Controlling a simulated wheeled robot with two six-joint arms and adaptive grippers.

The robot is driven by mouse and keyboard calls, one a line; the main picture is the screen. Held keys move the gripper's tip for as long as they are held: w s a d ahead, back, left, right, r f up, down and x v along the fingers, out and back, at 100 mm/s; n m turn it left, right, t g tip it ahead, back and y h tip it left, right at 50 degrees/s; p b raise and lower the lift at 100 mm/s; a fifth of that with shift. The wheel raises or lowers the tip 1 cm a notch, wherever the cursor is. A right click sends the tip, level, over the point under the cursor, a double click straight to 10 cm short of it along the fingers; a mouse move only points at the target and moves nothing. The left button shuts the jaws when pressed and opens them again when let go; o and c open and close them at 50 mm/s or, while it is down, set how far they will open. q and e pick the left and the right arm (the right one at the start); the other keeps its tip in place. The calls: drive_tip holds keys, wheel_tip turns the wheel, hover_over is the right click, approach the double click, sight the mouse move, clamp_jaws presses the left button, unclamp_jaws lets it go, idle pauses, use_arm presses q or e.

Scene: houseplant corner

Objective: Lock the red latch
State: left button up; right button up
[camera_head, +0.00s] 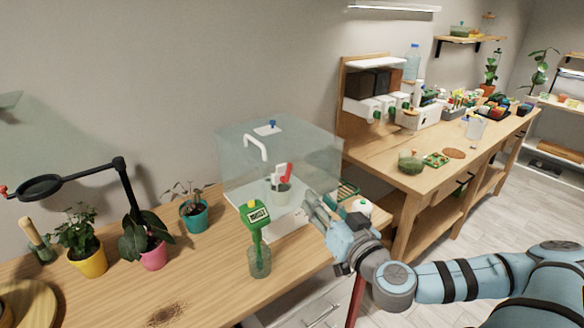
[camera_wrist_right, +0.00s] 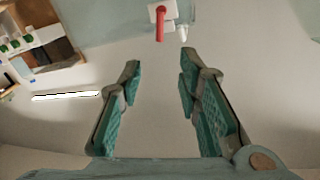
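The red latch (camera_head: 287,173) is on the front of a clear, greenish box (camera_head: 240,165), beside a white plate. In the right wrist view the red latch (camera_wrist_right: 160,24) hangs down from its white plate, with a white post (camera_wrist_right: 182,34) just right of it. My right gripper (camera_head: 308,203) is just in front of the box, below and right of the latch. In the wrist view the right gripper (camera_wrist_right: 158,75) is open and empty, its fingertips apart from the latch. My left gripper is not in view.
The box has a white handle (camera_head: 256,147). Potted plants (camera_head: 148,240) and a magnifier (camera_head: 40,187) stand farther left. The wooden top between is partly clear.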

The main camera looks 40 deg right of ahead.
drive_tip(key=b, duration=0.6)
approach(290, 169)
drive_tip(key=p+x, duration=0.1)
drive_tip(key=x, duration=0.6)
drive_tip(key=shift+w+d, duration=0.15)
drive_tip(key=shift+w, duration=0.2)
drive_tip(key=shift+w+d, duration=0.1)
drive_tip(key=shift+w, duration=0.3)
